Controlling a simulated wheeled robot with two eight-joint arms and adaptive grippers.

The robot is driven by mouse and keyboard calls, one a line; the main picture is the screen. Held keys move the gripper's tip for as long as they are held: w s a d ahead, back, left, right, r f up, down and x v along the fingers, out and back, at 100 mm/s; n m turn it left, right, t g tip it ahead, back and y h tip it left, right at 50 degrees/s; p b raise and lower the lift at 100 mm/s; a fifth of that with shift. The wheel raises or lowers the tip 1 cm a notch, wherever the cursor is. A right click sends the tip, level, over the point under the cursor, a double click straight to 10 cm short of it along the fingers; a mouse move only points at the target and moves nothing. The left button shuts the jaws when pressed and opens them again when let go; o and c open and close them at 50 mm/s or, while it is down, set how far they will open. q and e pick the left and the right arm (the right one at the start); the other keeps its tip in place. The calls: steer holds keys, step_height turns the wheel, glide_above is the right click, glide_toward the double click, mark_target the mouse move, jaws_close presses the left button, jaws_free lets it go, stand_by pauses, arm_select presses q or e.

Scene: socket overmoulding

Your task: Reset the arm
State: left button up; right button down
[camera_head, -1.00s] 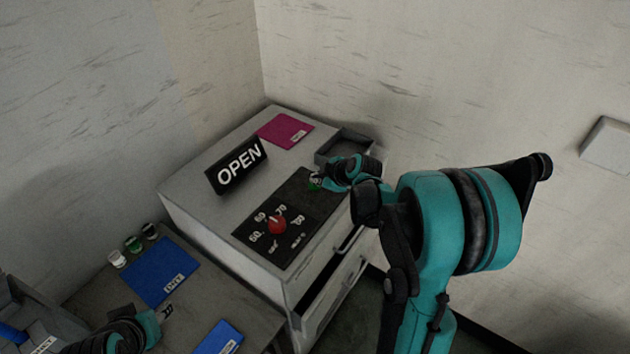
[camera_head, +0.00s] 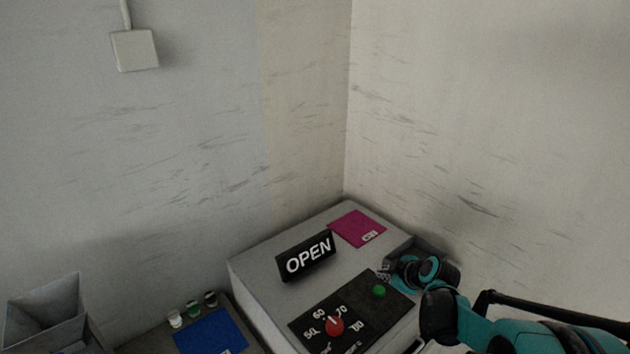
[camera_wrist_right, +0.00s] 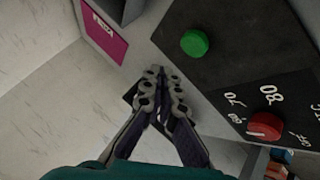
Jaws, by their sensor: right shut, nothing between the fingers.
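My right gripper (camera_head: 384,272) is shut and empty. It is just beyond the green button (camera_head: 379,291) on the black control panel (camera_head: 398,304), near the cabinet's far right edge. In the right wrist view the gripper (camera_wrist_right: 158,72) points past the panel, with the green button (camera_wrist_right: 195,43) clear of its fingertips. A red dial (camera_head: 335,326) with numbers around it is on the same panel; it also shows in the right wrist view (camera_wrist_right: 264,125). My left gripper is out of view.
A black OPEN sign (camera_head: 307,256) and a magenta card (camera_head: 357,228) stand and lie on the cabinet top (camera_head: 262,272). A grey tray (camera_wrist_right: 118,10) sits beside the panel. Lower left are a blue mat (camera_head: 208,332), several small cups (camera_head: 193,309) and a grey bin (camera_head: 45,310).

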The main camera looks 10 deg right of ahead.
steer(key=s+a+m+b, duration=0.1)
steer(key=s+a+b, duration=0.1)
steer(key=s+a, duration=0.1)
steer(key=s+a+f+m+b, duration=0.1)
steer(key=s+a+m+b, duration=0.1)
steer(key=s, duration=0.3)
steer(key=s+a+m+g+b, duration=0.1)
steer(key=s+a+m+b, duration=0.1)
steer(key=s+a, duration=0.1)
steer(key=shift+s+a+f+h, duration=0.3)
steer(key=shift+s+a+h, duration=0.1)
steer(key=shift+s, duration=0.05)
steer(key=s+a+f+m+b, duration=0.1)
steer(key=s+f+m+b, duration=0.2)
steer(key=s, duration=0.3)
steer(key=s+a+f+m+h+b, duration=0.1)
steer(key=s+a+f+m+b, duration=0.1)
steer(key=s, duration=0.5)
steer(key=shift+s+a+f+m+g+b, duration=0.2)
steer(key=shift+f+m+g+b, duration=0.2)
steer(key=shift+f+m+b, duration=0.35)
